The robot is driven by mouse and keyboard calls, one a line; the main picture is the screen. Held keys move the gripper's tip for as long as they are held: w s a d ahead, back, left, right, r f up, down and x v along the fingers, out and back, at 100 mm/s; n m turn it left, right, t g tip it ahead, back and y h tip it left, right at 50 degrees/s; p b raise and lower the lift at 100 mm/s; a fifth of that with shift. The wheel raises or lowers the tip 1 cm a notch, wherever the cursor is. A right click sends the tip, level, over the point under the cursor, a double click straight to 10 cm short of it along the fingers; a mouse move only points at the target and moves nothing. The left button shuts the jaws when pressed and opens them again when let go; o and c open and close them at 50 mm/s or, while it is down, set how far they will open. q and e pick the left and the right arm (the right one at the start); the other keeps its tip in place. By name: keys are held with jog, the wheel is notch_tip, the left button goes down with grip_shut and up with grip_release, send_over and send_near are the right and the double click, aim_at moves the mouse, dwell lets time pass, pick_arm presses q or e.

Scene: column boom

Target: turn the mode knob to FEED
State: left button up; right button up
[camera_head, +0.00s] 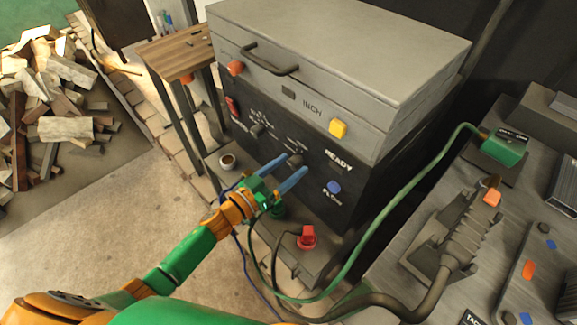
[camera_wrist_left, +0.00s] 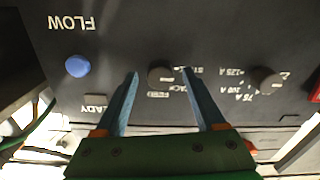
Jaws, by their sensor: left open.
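The mode knob (camera_wrist_left: 160,77) is a dark round knob on the black front panel of the machine (camera_head: 345,165). Labels around it read upside down in the left wrist view, among them FEED and TACK; others are partly hidden. Its pointer direction is too small to tell. My left gripper (camera_wrist_left: 160,73) is open, with one blue finger on each side of the knob and a visible gap to each. In the head view the left gripper (camera_head: 295,166) reaches the panel from the lower left, and the knob (camera_head: 296,159) shows between its fingertips. My right gripper is out of view.
A second knob (camera_wrist_left: 265,79) with ampere labels sits beside the mode knob. A blue FLOW button (camera_wrist_left: 78,66) is on its other side. A red plug (camera_head: 307,237), a cup (camera_head: 227,161) and cables lie below the panel. A bench (camera_head: 420,300) with a torch stands at right.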

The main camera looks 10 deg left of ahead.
pick_arm(q)
jog(key=shift+s, duration=0.1)
grip_shut()
jog(key=shift+m, duration=0.4)
jog(key=m, duration=0.4)
jog(key=shift+b, duration=0.3)
jog(key=m+b, duration=0.1)
jog(key=m, duration=0.3)
jog(key=m+b, duration=0.1)
jog(key=m, duration=0.4)
jog(key=shift+m+b, duration=0.45)
jog(key=shift+m, duration=1.65)
